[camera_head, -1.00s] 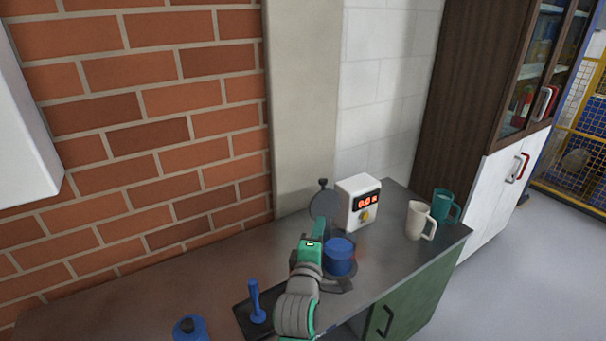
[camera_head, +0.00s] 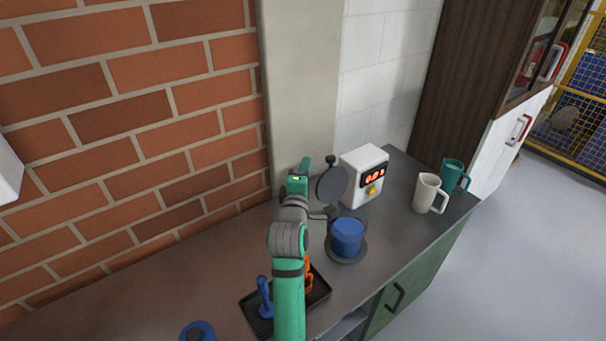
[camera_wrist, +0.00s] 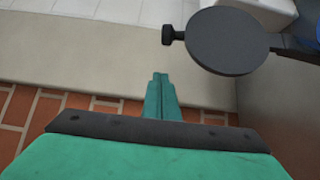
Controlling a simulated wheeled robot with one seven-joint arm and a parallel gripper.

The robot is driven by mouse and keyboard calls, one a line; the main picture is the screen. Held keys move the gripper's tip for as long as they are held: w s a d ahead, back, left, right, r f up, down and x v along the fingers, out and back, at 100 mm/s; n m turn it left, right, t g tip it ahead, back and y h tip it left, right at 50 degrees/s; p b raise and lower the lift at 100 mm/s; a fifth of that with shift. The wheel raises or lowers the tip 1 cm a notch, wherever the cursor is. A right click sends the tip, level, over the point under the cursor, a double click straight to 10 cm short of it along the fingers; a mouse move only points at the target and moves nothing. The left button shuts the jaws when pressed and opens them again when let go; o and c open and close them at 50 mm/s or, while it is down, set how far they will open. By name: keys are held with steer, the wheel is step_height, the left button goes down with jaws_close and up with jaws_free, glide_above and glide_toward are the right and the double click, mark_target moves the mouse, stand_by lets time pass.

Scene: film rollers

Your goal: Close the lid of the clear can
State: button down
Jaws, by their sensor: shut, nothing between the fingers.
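The can (camera_head: 346,259) stands on the counter with a blue cylinder (camera_head: 348,236) in it. Its dark round lid (camera_head: 332,187) is open, standing up on edge behind the can, with a small knob on its rim. In the wrist view the lid (camera_wrist: 228,42) is at upper right, its knob (camera_wrist: 172,36) pointing left. My gripper (camera_head: 306,163) is shut and empty, raised left of the lid, apart from it in the picture. In the wrist view its closed fingers (camera_wrist: 160,82) point at the wall, below and left of the lid.
A white box with a red display (camera_head: 363,177) stands behind the can. A white mug (camera_head: 426,193) and a teal mug (camera_head: 452,176) are at right. A black tray (camera_head: 322,288) with a blue upright tool (camera_head: 264,296) is in front. The brick wall is close behind.

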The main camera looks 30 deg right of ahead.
mark_target(332, 180)
steer(key=shift+s+d, duration=0.1)
steer(key=shift+d, duration=2.25)
steer(key=shift+s+d, duration=0.1)
